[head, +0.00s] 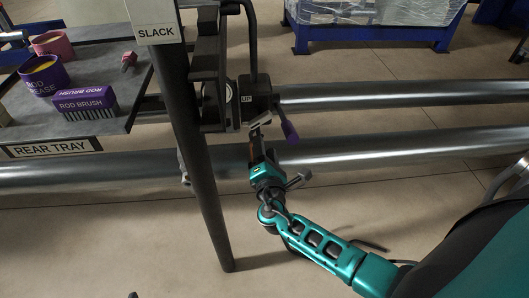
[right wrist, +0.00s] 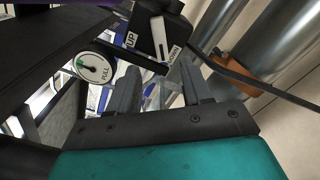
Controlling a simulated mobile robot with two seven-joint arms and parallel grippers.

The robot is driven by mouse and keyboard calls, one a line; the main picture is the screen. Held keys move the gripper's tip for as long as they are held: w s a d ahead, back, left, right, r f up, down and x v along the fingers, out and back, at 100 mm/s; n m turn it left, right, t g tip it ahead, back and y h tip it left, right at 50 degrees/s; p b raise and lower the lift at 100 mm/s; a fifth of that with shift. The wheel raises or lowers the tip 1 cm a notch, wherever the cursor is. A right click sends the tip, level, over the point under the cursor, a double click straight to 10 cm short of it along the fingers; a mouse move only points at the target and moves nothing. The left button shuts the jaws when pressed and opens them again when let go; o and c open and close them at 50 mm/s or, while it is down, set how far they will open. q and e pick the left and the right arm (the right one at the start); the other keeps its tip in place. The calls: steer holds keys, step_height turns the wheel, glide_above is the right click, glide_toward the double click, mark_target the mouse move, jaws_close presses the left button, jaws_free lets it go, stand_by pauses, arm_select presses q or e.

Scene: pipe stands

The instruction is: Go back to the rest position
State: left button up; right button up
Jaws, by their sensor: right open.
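My right gripper (head: 260,140) is at the middle of the head view, its teal arm coming in from the lower right. I cannot tell whether anything touches. My left gripper is not in view.
A dark post (head: 195,150) with a SLACK sign (head: 156,33) stands left of my right gripper. Two long metal pipes (head: 420,148) run across behind. The rear tray (head: 125,75) holds a rod brush (head: 86,101), a purple cup (head: 45,75) and a pink cup (head: 53,44).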

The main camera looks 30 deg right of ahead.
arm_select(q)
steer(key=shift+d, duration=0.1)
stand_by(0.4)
arm_select(e)
steer(key=s+a+f+m+g+y, duration=0.5)
steer(key=s+a+f+m, duration=0.15)
steer(key=s+m, duration=0.4)
steer(key=s+a+r+m+y, duration=0.4)
steer(key=s+a+m+y, duration=0.2)
steer(key=s+a+m, duration=0.15)
arm_select(q)
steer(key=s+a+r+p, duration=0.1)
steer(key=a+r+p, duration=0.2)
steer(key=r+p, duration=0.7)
steer(key=p, duration=0.4)
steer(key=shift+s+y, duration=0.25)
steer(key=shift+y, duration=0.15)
arm_select(e)
steer(key=s+d+r+h, duration=0.1)
steer(key=d+r, duration=0.2)
steer(key=r, duration=0.6)
steer(key=shift+d+r+g, duration=0.25)
steer(key=shift+g, duration=0.05)
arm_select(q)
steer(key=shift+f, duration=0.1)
arm_select(e)
steer(key=shift+s, duration=0.1)
